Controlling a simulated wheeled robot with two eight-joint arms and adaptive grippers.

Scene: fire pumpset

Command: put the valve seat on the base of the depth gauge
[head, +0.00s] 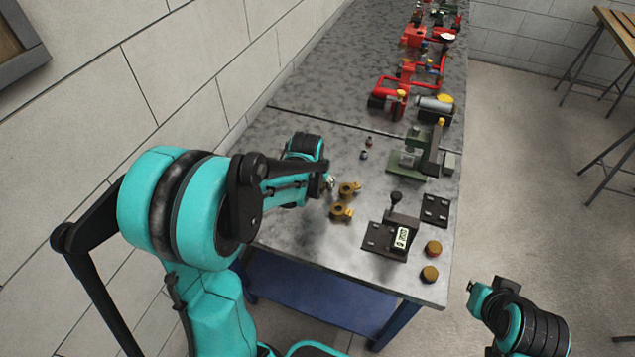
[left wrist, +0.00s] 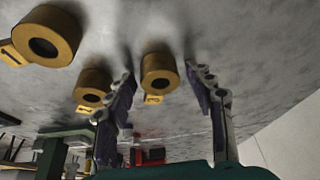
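Several brass ring-shaped valve seats lie on the grey table, a rear one (head: 348,189) and a front one (head: 341,211) in the head view. In the left wrist view one ring (left wrist: 158,75) shows between my left fingers, another (left wrist: 92,85) beside the finger and a larger-looking one (left wrist: 45,45) at upper left. My left gripper (left wrist: 160,80) is open; I cannot tell whether it touches a ring. The dark depth gauge (head: 402,220), with a white display and a flat base (head: 377,240), stands right of the rings. My right gripper (head: 472,288) is off the table's right side, its fingers unclear.
A dark plate with holes (head: 435,209) and two brass-topped round pieces (head: 432,248) (head: 429,274) lie near the right edge. A green fixture (head: 420,160) stands behind the gauge, with red pump parts (head: 400,95) farther back. Small parts (head: 366,148) lie left of the fixture. A wall runs along the left.

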